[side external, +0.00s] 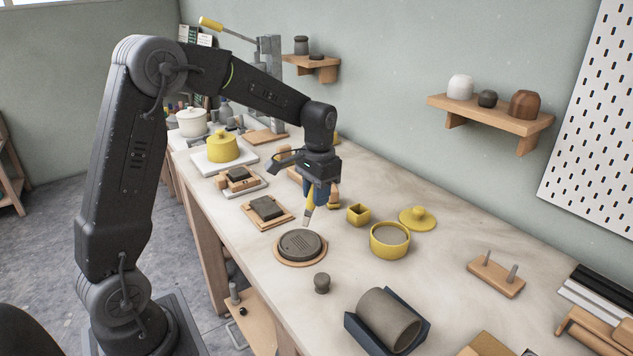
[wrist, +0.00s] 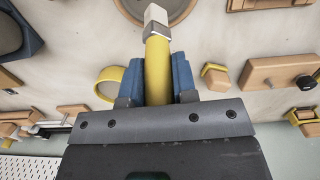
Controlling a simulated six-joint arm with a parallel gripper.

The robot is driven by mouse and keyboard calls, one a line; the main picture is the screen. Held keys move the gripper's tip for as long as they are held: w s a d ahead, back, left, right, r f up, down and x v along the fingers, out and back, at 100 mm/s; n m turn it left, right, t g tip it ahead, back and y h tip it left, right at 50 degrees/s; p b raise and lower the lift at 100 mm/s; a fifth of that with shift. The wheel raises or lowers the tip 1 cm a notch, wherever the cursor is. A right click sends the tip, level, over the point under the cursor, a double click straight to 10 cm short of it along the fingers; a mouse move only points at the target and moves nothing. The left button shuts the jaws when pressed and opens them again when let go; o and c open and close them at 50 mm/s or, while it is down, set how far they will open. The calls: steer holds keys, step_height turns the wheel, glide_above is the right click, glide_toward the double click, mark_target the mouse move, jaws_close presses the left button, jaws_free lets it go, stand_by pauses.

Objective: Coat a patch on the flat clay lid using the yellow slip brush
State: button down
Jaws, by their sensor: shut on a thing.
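My gripper (side external: 318,188) is shut on the yellow slip brush (side external: 309,204), which points down above the far edge of the lid. The brush's pale tip (side external: 306,221) looks close to the lid, but I cannot tell whether it touches. In the wrist view the yellow brush handle (wrist: 158,75) sits between my blue fingers, with its pale bristles forward. The lid's round board (wrist: 150,12) is partly cut off at the top there.
A yellow pot (side external: 390,241) with greyish contents stands right of the lid, with its yellow cover (side external: 417,218) behind. A small dark knob (side external: 322,283) and a clay cylinder (side external: 388,318) in a blue cradle are nearer. A square tile board (side external: 267,211) lies left.

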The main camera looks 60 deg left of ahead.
mark_target(310, 208)
step_height(310, 208, down, 2)
steer(key=shift+f, duration=0.25)
steer(key=shift+s+f, duration=0.2)
steer(key=shift+f, duration=0.1)
steer(key=shift+s, duration=1.6)
steer(key=shift+w, duration=0.9)
steer(key=shift+f, duration=0.5)
